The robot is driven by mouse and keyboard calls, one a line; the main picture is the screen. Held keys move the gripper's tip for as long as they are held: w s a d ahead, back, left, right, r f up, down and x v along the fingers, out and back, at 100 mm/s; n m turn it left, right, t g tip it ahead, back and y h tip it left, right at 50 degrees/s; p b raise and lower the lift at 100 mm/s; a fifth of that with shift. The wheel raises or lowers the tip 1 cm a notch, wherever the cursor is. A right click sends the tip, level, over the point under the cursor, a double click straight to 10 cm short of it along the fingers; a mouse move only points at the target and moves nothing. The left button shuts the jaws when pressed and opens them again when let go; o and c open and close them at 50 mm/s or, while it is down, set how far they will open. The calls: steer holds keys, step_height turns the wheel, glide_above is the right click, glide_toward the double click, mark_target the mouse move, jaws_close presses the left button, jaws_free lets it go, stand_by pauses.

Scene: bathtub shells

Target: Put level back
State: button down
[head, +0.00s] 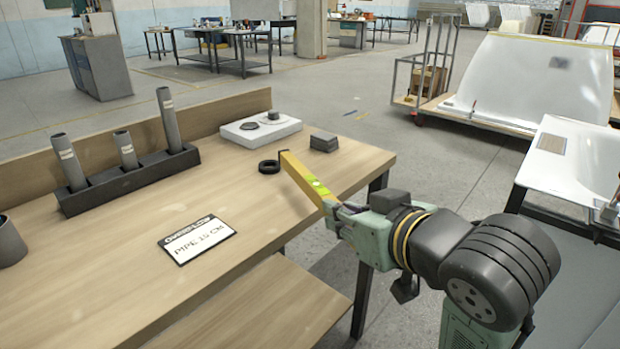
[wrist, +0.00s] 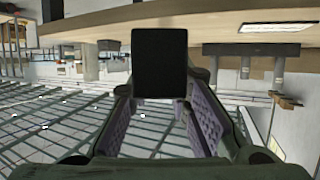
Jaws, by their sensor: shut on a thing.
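The level (head: 306,181) is a yellow bar with a greenish vial. In the head view it points away from my gripper, up and to the left, over the right part of the wooden workbench (head: 130,285). My gripper (head: 337,212) is shut on its near end, at the bench's right edge. In the wrist view a dark block (wrist: 159,62), which looks like the level's end, sits between the fingers of my gripper (wrist: 160,105). Whether the level's far end touches the bench or hangs above it, I cannot tell.
A black ring (head: 269,167), a dark grey block (head: 323,142) and a white slab (head: 240,133) with dark pieces lie near the level. A black rack (head: 125,180) holds grey pipes. A label card (head: 198,239) lies in front. White tub shells (head: 540,80) stand at right.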

steer(key=shift+w+d+f+p, duration=0.15)
steer(key=shift+w+f+p, duration=0.9)
steer(key=shift+w, duration=1.55)
steer(key=shift+w+d+f+p, duration=0.15)
steer(key=shift+w+f+p, duration=0.45)
steer(key=shift+w+p, duration=1.5)
steer(key=shift+w+d+f+p, duration=0.15)
steer(key=shift+w+f+p, duration=0.65)
steer(key=shift+w, duration=2.35)
steer(key=shift+f, duration=0.1)
steer(key=shift+f, duration=0.15)
steer(key=c, duration=1.5)
jaws_free()
